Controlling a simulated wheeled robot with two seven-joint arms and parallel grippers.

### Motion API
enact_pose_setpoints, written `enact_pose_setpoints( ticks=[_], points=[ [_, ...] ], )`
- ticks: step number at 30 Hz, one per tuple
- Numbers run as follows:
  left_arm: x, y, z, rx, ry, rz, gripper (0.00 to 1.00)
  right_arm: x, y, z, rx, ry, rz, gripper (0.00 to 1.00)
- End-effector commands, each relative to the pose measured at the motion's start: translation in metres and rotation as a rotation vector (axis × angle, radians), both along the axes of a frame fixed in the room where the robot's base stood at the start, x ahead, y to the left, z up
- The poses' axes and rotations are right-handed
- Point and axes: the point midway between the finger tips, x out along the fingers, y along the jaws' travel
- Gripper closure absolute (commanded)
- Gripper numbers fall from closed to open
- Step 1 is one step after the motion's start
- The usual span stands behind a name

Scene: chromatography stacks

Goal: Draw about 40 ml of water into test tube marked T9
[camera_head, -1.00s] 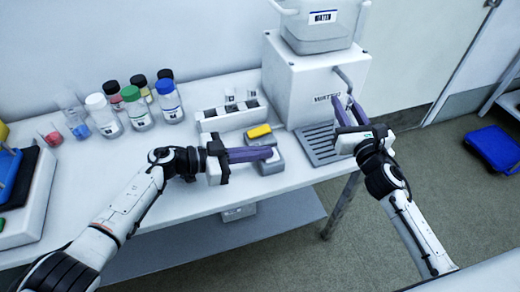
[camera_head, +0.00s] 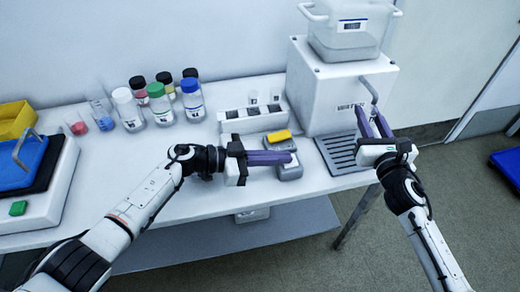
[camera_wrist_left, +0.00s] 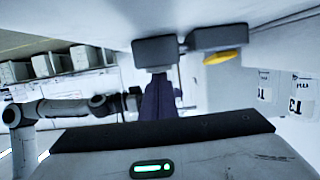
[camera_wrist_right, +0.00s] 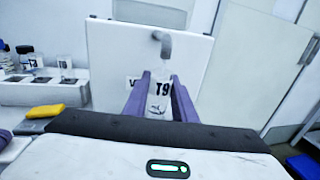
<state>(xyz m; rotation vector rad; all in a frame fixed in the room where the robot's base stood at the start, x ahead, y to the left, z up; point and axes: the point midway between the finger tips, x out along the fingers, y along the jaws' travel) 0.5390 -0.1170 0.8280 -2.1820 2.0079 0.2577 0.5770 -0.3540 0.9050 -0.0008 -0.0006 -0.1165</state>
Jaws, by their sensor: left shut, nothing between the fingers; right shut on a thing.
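My right gripper (camera_head: 372,122) is shut on a clear test tube marked T9 (camera_wrist_right: 159,92), seen in the right wrist view. The tube looks upright, its mouth just below the bent grey spout (camera_wrist_right: 164,42) of the white dispenser. I cannot tell the water level inside it. In the head view the spout (camera_head: 372,88) is just above the purple fingers, and the tube is hard to make out. My left gripper (camera_head: 290,158) is shut and empty, over or beside a small grey device (camera_head: 289,170) with a yellow top.
The white dispenser (camera_head: 325,85) carries a clear tank (camera_head: 350,40). A slotted drip tray (camera_head: 345,155) lies at its foot. A white rack (camera_head: 240,125) holds clear tubes. Several capped bottles (camera_head: 162,112) stand to the left, beyond them a balance-like device (camera_head: 65,185). The front middle table is clear.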

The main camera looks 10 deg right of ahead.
Motion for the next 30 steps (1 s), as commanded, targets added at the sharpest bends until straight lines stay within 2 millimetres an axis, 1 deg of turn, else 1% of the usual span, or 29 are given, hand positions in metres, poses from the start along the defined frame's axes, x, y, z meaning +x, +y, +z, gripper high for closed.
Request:
enact_pose_setpoints(
  ticks=[1,2,6,8,12,15,19,24,30],
  points=[
    [-0.003,0.003,-0.004,0.015,0.004,-0.002,1.00,0.000,0.000,0.000,0.000,-0.001,0.000,0.97],
    [-0.003,0.003,0.001,0.013,0.002,-0.003,1.00,0.000,0.000,0.000,0.000,-0.001,0.000,0.97],
    [-0.002,0.002,0.035,-0.002,-0.009,-0.003,1.00,0.000,0.000,0.000,0.000,-0.001,0.000,0.97],
    [-0.002,0.019,0.038,0.000,-0.004,0.003,1.00,0.000,0.000,0.000,0.000,-0.001,0.000,0.97],
    [-0.004,0.050,0.049,-0.005,-0.004,0.002,1.00,0.000,0.000,0.000,0.000,-0.001,0.000,0.97],
    [-0.006,0.069,0.054,-0.007,-0.004,0.001,1.00,0.000,0.000,0.000,0.000,-0.001,0.000,0.97],
    [-0.008,0.086,0.060,-0.009,-0.004,0.000,1.00,0.000,0.000,0.001,0.000,-0.001,0.000,0.97],
    [-0.009,0.096,0.063,-0.011,-0.004,-0.001,1.00,0.000,0.000,0.001,0.000,-0.001,0.000,0.97],
    [-0.009,0.097,0.064,-0.012,-0.005,-0.002,1.00,0.000,0.000,0.001,0.000,-0.001,0.000,0.97]
  ],
)
